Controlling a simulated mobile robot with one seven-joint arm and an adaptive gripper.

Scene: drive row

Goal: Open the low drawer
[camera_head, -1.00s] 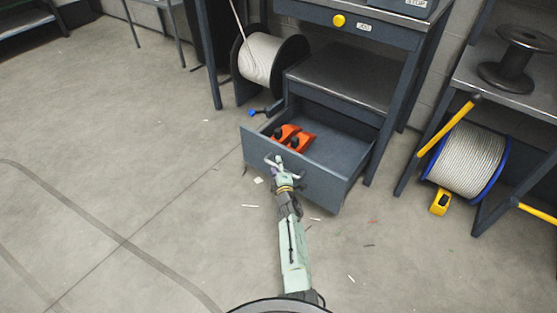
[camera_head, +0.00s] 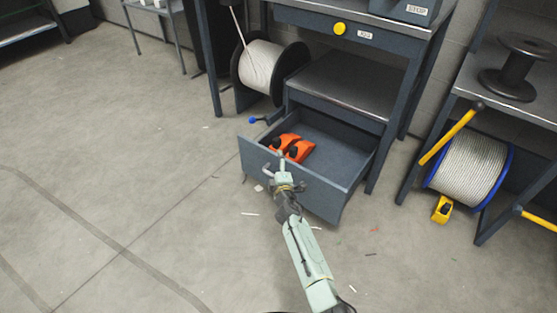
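The low drawer (camera_head: 340,145) is pulled well out from under the workbench (camera_head: 345,75), and its inside shows. Two orange tools with black parts (camera_head: 292,147) lie in its left part. My gripper (camera_head: 275,171) is at the outer face of the drawer front (camera_head: 312,187), left of its middle. Its fingers look spread apart, but they are small in the picture. The drawer's handle is hidden or too small to make out, so I cannot tell whether the fingers touch it.
A black spool of pale rope (camera_head: 262,66) stands left of the drawer. At right are a rack with a blue-rimmed rope reel (camera_head: 470,165), a yellow bar (camera_head: 450,135) and a small yellow object (camera_head: 442,209). Floor at left is mostly clear, with small scraps near the drawer.

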